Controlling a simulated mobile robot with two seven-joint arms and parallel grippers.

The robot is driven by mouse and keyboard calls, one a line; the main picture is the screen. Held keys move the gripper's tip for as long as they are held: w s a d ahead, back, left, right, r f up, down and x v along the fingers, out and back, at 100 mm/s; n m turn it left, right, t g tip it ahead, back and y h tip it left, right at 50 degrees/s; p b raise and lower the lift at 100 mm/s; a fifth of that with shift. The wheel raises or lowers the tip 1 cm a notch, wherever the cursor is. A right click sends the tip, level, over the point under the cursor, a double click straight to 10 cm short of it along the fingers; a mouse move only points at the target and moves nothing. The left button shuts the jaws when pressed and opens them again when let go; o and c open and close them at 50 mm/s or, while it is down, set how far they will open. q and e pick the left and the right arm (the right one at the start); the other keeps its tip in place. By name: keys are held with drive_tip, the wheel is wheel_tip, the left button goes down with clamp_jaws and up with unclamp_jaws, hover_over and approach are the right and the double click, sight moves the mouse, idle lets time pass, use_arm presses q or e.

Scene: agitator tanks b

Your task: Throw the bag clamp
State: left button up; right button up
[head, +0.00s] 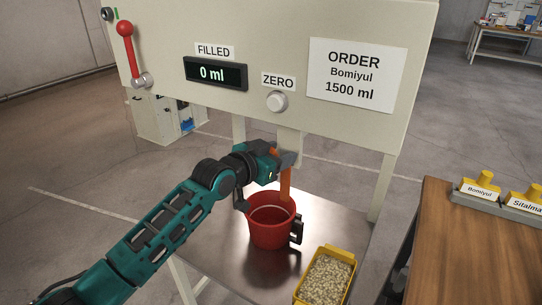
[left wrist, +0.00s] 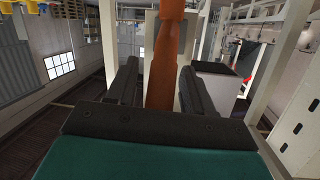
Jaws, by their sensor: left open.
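No label names the bag clamp; an orange bar (head: 286,183) hangs under the machine's spout (head: 290,143), its lower end at the red bucket (head: 270,232). My left gripper (head: 284,160) is beside the bar's upper part, below the machine's front panel. In the left wrist view the orange bar (left wrist: 163,60) stands upright between the two dark fingers of my left gripper (left wrist: 158,78), which are apart. I cannot tell whether a finger touches it. A lever with a red knob (head: 125,30) is on the panel's left. My right gripper is not in view.
The panel carries a "0 ml" display (head: 215,73), a ZERO button (head: 277,102) and an order sheet (head: 351,76). A yellow tray of pale pellets (head: 326,277) stands right of the bucket on a metal table (head: 215,255). A wooden table (head: 470,255) is at the right.

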use_arm(q)
drive_tip(key=v, duration=1.3)
